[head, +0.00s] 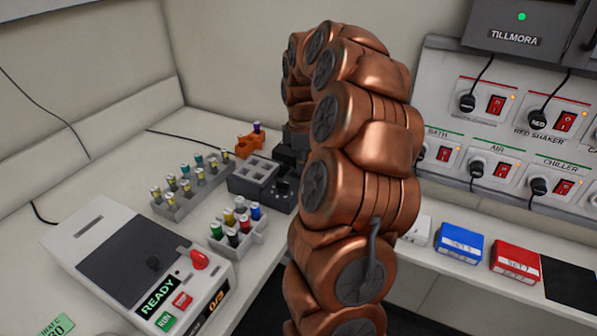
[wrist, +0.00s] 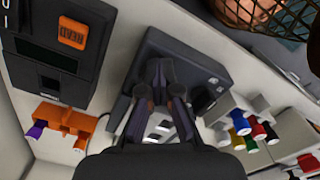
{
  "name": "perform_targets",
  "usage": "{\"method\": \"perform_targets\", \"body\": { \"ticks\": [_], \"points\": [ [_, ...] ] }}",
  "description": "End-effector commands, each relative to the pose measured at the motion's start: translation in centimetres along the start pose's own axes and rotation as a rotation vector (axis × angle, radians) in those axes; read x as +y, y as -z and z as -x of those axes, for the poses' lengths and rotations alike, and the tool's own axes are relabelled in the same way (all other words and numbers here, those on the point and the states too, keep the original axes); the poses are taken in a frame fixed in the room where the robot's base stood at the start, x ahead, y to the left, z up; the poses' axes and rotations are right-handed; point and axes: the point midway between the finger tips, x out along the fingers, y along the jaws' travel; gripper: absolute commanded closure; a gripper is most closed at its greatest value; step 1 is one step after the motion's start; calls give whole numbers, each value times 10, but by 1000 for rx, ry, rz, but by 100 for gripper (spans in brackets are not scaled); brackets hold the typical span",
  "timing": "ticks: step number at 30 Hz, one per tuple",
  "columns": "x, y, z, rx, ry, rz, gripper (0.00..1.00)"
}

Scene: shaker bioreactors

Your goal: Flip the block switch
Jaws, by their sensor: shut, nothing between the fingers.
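A dark grey block unit with square wells (head: 252,178) stands on the left bench in the head view, with a dark round part at its right end. In the wrist view the dark unit (wrist: 200,62) lies behind my fingers, with pale well openings between and below them. My gripper (wrist: 162,72) is shut and empty, directly over or in front of this unit; I cannot tell whether it touches it. In the head view my copper arm hides part of that area. I see no switch clearly labelled BLOCK; part of the wall panel (head: 455,70) is hidden behind my arm.
The wall panel has several red rocker switches, such as CHILLER (head: 562,187). Vial racks (head: 188,203) and an orange holder (head: 243,146) are near the block. A READY device (head: 120,228) lies front left. Blue (head: 460,243) and red (head: 516,261) boxes are on the right bench.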

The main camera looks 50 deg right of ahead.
Motion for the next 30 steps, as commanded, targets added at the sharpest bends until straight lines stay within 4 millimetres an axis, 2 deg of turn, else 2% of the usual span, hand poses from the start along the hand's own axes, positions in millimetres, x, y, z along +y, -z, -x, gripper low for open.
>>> {"method": "perform_targets", "body": {
  "ticks": [8,30],
  "points": [
    [0,0,4,0,3,1,100],
    [0,0,52,0,1,0,100]
  ]
}}
